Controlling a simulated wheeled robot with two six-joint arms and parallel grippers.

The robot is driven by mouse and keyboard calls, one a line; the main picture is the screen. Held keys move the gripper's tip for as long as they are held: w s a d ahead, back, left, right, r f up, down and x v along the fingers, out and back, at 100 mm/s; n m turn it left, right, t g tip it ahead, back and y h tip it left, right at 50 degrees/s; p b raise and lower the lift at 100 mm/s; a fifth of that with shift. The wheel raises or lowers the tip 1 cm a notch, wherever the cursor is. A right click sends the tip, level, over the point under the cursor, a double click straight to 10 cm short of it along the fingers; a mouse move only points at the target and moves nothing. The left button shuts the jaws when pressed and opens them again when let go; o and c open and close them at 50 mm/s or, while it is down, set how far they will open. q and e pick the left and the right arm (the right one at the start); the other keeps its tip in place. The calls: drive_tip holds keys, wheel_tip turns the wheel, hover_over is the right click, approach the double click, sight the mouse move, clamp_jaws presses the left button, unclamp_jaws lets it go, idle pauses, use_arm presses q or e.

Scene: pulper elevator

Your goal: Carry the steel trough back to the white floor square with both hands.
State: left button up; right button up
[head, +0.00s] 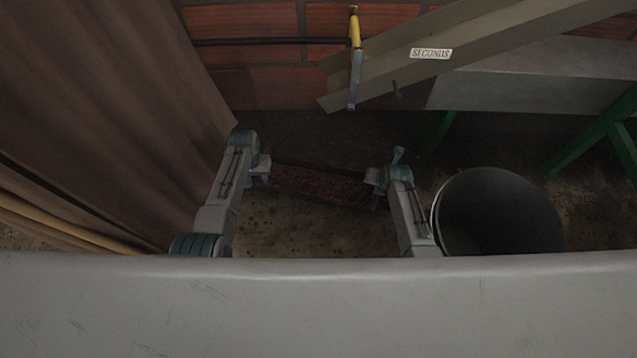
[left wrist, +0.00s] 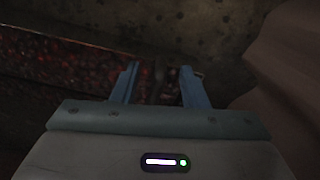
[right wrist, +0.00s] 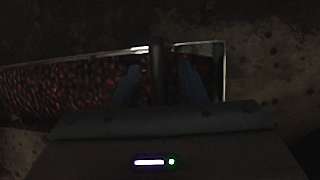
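The steel trough (head: 320,186) is long, thin-rimmed and filled with dark red fruit. It lies across the middle of the head view, between my two grippers; whether it touches the floor I cannot tell. My left gripper (head: 264,172) is at its left end, fingers (left wrist: 160,88) apart over the trough's end, with no clear contact. My right gripper (head: 377,183) is at its right end. In the right wrist view its fingers (right wrist: 158,85) stand apart on either side of a dark upright bar, with gaps showing. I see no white floor square.
A dark round bin (head: 498,212) stands close to the right of my right arm. A brown curtain (head: 110,110) hangs at left. A sloping chute labelled SECONDS (head: 455,45) and green legs (head: 590,135) are behind at right. Bare floor (head: 310,230) shows in front of the trough.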

use_arm(q)
drive_tip(key=shift+f, duration=0.2)
use_arm(e)
drive_tip(key=shift+f, duration=0.2)
use_arm(q)
clamp_jaws()
use_arm(e)
clamp_jaws()
idle(1.0)
drive_tip(key=shift+w, duration=0.1)
